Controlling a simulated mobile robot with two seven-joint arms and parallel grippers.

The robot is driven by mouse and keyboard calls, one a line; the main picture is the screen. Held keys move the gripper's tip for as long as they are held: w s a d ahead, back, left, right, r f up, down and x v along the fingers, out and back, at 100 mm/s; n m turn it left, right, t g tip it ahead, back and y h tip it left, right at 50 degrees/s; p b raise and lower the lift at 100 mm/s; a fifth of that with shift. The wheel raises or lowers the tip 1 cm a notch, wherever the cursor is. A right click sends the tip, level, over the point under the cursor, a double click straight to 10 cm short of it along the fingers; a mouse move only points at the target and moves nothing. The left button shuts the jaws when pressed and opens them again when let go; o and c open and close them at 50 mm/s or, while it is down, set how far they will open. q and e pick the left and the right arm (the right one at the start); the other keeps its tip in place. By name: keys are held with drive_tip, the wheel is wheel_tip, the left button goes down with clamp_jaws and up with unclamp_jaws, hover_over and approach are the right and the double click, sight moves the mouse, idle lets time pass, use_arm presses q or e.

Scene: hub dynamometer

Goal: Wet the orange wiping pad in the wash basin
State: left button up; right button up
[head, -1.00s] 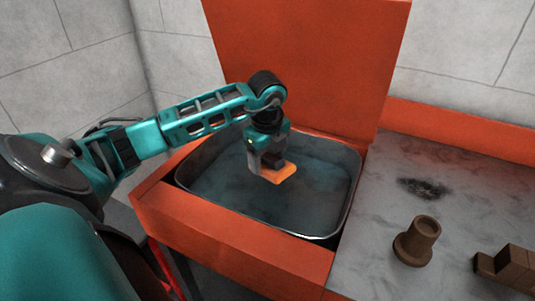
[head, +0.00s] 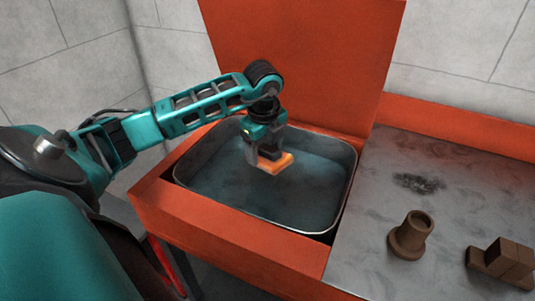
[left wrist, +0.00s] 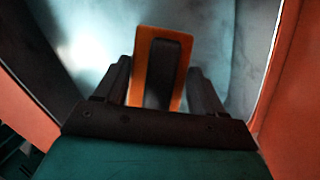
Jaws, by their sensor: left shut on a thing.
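The orange wiping pad (head: 283,164) is held in my left gripper (head: 267,158), which points down over the wash basin (head: 330,218). In the left wrist view, the orange pad (left wrist: 142,62) with its dark grip block (left wrist: 162,70) sits between the two fingers, and the gripper (left wrist: 160,90) is shut on it. The basin is a metal tub with bluish water in it, set in an orange frame. The pad appears above the water, inside the rim. I cannot tell whether the pad is wet. My right gripper is not in view.
An orange back panel (head: 300,60) stands behind the basin. To the right is a grey worktop (head: 380,240) with a dark smudge (head: 420,184), a brown flanged cylinder (head: 410,236) and brown blocks (head: 503,262). The basin's orange front edge (head: 230,235) is bare.

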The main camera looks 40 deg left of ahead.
sight(264, 146)
use_arm(q)
wheel_tip(264, 146, up, 3)
drive_tip(key=shift+f+p, duration=0.2)
drive_tip(key=shift+p, duration=0.55)
drive_tip(key=shift+r+p, duration=1.45)
drive_tip(key=shift+r, duration=0.55)
drive_tip(key=shift+f, duration=0.1)
wheel_tip(264, 146, up, 2)
drive_tip(key=shift+r+p, duration=0.15)
drive_tip(key=shift+p, duration=0.25)
drive_tip(key=shift+r, duration=0.9)
